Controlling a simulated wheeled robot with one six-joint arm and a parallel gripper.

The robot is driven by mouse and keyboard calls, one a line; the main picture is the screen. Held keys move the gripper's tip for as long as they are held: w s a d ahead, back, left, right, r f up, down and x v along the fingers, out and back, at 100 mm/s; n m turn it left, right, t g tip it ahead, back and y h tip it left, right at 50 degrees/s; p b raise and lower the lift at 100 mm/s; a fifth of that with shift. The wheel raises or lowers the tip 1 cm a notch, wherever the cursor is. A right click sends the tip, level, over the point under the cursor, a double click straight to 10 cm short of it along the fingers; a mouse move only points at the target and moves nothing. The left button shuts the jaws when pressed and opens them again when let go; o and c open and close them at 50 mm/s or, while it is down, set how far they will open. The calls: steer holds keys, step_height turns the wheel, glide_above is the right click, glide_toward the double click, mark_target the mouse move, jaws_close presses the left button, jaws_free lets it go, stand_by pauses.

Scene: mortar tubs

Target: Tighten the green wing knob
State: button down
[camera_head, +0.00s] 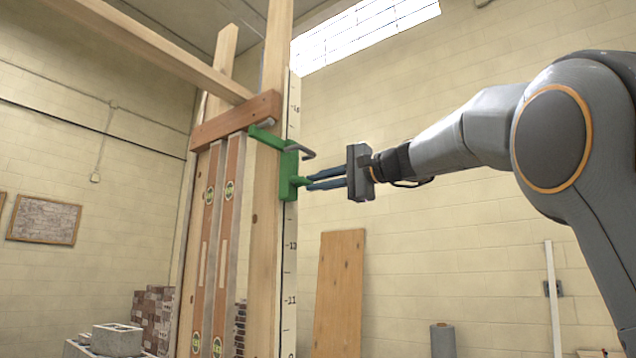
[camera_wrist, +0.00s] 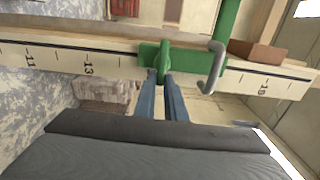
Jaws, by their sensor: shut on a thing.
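The green clamp (camera_head: 287,174) sits on the wooden post, over the edge of the white measuring strip (camera_head: 291,222). The green wing knob (camera_wrist: 164,62) sticks out of the clamp's face towards my wrist. A grey bent hook (camera_wrist: 216,68) shows beside it on the clamp. My gripper (camera_head: 308,183) reaches in from the right, level with the knob. Its two blue fingers are close together, one on each side of the knob, and shut on it; this also shows in the wrist view (camera_wrist: 166,82). The fingertips partly hide the knob in the head view.
Wooden posts and a crosspiece (camera_head: 236,121) stand behind the clamp, with long levels (camera_head: 229,230) upright beside the post. A wooden board (camera_head: 339,292) leans on the wall below my gripper. Grey blocks (camera_head: 117,340) lie at the lower left. The air around my arm looks clear.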

steer(key=c, duration=1.8)
jaws_free()
steer(key=b+v, duration=0.2)
steer(key=v, duration=0.6)
steer(key=shift+b, duration=0.4)
